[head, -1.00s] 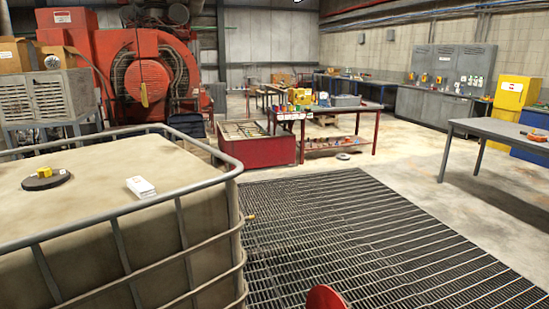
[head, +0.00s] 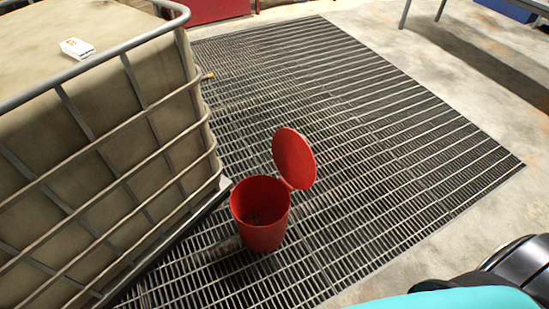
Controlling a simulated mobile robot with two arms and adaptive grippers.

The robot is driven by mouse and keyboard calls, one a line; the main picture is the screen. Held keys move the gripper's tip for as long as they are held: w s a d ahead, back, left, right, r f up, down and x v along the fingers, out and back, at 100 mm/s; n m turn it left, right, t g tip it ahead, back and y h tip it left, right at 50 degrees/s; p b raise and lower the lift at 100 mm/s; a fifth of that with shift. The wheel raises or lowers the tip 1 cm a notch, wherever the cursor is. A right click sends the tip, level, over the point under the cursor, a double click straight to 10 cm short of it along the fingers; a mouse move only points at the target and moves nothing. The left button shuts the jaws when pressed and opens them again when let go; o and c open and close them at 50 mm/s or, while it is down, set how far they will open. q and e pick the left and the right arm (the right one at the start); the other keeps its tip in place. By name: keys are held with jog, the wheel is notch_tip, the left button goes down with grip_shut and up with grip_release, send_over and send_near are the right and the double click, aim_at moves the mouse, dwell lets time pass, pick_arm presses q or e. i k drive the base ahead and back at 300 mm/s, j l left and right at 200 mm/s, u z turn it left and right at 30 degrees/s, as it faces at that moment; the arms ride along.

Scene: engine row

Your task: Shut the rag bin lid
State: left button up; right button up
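The red rag bin (head: 262,232) stands upright on the floor grating, just right of the caged tank. Its round red lid (head: 294,158) stands open, tilted up at the bin's back right edge. The bin's inside is dark, and its contents are hard to make out. Neither of my grippers shows in the head view. A dark and turquoise part at the lower right corner looks like part of my own body.
The caged tank (head: 110,150) fills the left side, with a white packet (head: 77,48) on top. The metal grating (head: 380,150) is clear to the right of the bin. Bare concrete floor (head: 470,80) lies beyond it. Table legs show at the top right.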

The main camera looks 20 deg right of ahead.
aim_at(294, 159)
jog(key=l+u, duration=0.9)
jog(key=l, duration=0.2)
